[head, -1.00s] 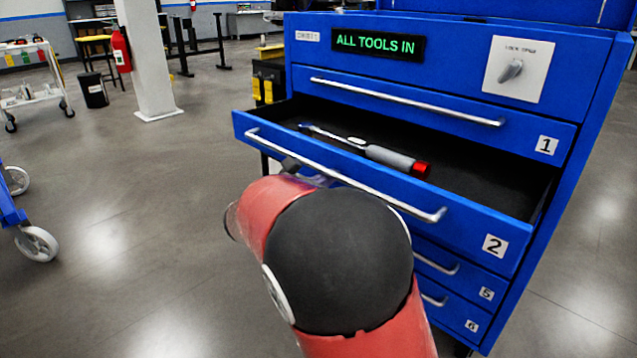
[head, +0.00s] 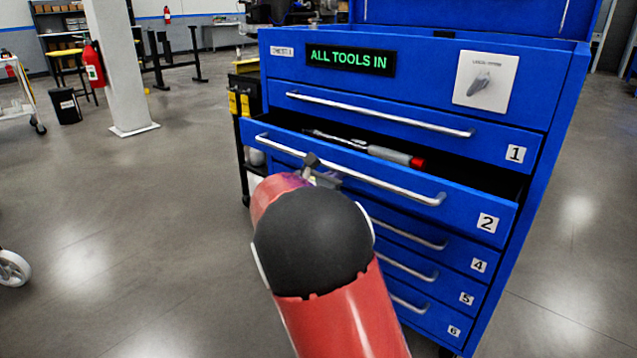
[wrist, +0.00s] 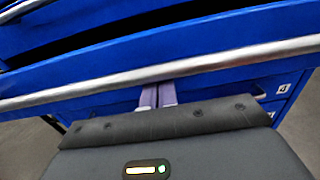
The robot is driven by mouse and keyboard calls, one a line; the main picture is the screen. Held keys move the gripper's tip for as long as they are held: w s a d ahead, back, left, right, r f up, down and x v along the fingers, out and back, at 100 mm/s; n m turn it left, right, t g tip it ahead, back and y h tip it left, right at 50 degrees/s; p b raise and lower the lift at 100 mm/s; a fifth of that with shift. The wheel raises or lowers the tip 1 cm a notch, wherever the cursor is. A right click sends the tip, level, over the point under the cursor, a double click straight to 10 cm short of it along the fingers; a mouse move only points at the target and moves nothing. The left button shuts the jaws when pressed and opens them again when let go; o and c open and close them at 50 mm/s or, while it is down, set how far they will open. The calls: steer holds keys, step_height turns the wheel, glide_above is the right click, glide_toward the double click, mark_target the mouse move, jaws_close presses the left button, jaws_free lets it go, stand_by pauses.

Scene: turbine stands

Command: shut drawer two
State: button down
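Drawer two (head: 455,212) of the blue tool cabinet is partly open, with its front standing out from the cabinet face. Its long silver handle (head: 400,189) runs across the front; the handle also crosses the wrist view (wrist: 230,60). A torque wrench (head: 390,155) with a grey grip and red end lies inside. My gripper (head: 316,168) is at the drawer front, near the left-middle of the handle. In the wrist view its two fingers (wrist: 157,95) are close together with nothing seen between them, their tips at the handle's lower edge. I cannot tell whether they touch it.
Drawer one (head: 400,121) above is shut, as are the lower drawers (head: 410,265). A lit sign (head: 350,60) reads ALL TOOLS IN, beside a lock knob plate (head: 486,82). A black cart (head: 247,100) stands behind at left.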

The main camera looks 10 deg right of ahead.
steer(key=p+x, duration=0.1)
steer(key=x, duration=1.1)
steer(key=shift+w+d, duration=0.2)
steer(key=shift+d, duration=0.15)
steer(key=shift+w+d+r, duration=0.1)
steer(key=shift+d+r, duration=0.05)
steer(key=shift+r, duration=0.15)
